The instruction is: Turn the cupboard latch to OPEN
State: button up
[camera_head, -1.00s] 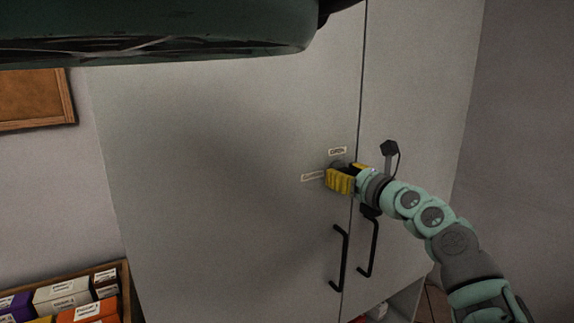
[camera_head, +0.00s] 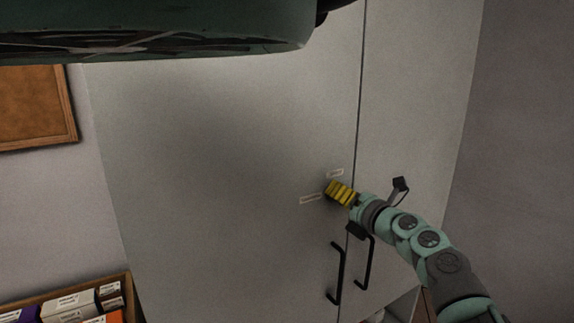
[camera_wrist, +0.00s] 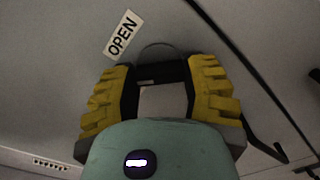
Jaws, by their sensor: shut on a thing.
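The cupboard latch (camera_wrist: 162,72) shows in the wrist view as a dark bar between my fingers, with a thin rounded edge above it. In the head view my gripper hides it. My gripper (camera_head: 340,191), with ribbed yellow fingers, is shut on the latch against the cupboard's left door (camera_head: 230,180). The wrist view shows my gripper (camera_wrist: 163,75) with one finger on each side of the latch. The OPEN label (camera_wrist: 122,35) is just above and left of the fingers; it also shows in the head view (camera_head: 335,173). A second label (camera_head: 311,199) lies left of the gripper, unreadable.
Two black bar handles, left (camera_head: 337,272) and right (camera_head: 367,262), hang below my gripper beside the door seam. Boxes (camera_head: 68,308) sit in a wooden-edged holder at lower left. A corkboard (camera_head: 35,105) hangs on the wall at left. The door face left of the labels is clear.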

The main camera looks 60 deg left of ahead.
jog(key=m+p, duration=0.7)
jog(key=m, duration=0.2)
jog(key=shift+m+p, duration=0.3)
jog(key=shift+p, duration=0.05)
dwell(0.4)
jog(key=o, duration=1.2)
